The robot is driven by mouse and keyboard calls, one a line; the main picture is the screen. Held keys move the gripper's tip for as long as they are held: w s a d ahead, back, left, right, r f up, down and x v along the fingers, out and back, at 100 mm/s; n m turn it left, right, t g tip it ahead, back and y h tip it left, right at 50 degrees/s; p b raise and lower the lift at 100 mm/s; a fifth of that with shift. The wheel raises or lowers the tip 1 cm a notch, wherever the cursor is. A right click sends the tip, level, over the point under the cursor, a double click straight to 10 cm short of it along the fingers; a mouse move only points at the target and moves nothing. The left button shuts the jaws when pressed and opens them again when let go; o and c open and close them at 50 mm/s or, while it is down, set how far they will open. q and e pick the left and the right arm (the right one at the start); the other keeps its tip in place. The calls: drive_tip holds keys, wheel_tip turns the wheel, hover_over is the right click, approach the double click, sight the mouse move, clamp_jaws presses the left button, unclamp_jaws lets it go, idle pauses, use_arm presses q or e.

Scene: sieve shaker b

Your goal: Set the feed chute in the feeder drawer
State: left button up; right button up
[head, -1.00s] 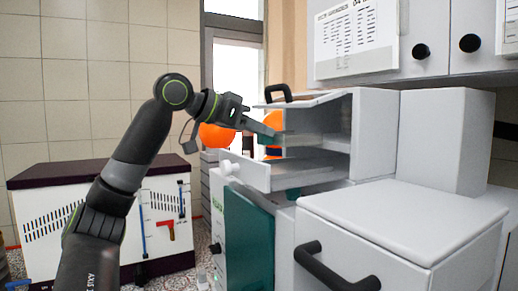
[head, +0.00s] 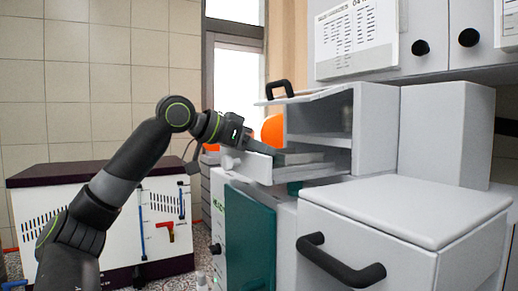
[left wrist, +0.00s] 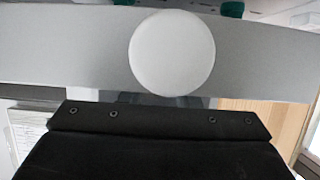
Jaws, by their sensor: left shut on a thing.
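The feeder drawer (head: 257,169) is the pulled-out white drawer at the bottom of the open-fronted grey housing in the head view. Its front and round knob fill the upper left wrist view (left wrist: 172,53). My left gripper (head: 262,147) reaches over the drawer front from the left, shut on the grey-green feed chute (head: 296,158). The chute is low over or inside the drawer; I cannot tell whether it touches the bottom. The gripper and drawer wall hide part of it. In the left wrist view the black gripper body hides the chute. My right gripper is not in view.
The housing's raised lid with a black handle (head: 279,89) is just above my gripper. A grey lidded box (head: 405,215) stands in front at the right, a green panel (head: 249,235) below the drawer. An orange round thing (head: 272,128) shows behind. The left air space is free.

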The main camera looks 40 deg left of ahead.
use_arm(q)
drive_tip(key=shift+f, duration=0.45)
drive_tip(key=o, duration=1.1)
drive_tip(key=shift+d, duration=0.15)
drive_tip(key=shift+r, duration=0.1)
drive_tip(key=shift+r+p, duration=0.3)
drive_tip(key=shift+r, duration=0.15)
drive_tip(key=shift+s+a+r, duration=0.15)
drive_tip(key=shift+s+a, duration=0.05)
drive_tip(key=shift+a, duration=0.1)
drive_tip(key=b+v, duration=0.2)
drive_tip(key=v, duration=0.1)
drive_tip(key=shift+s+a, duration=0.1)
drive_tip(key=shift+s, duration=0.3)
drive_tip(key=b+v, duration=0.1)
drive_tip(key=v, duration=0.7)
drive_tip(key=shift+w+r+b, duration=0.1)
drive_tip(key=shift+r+b, duration=0.1)
drive_tip(key=shift+b, duration=0.2)
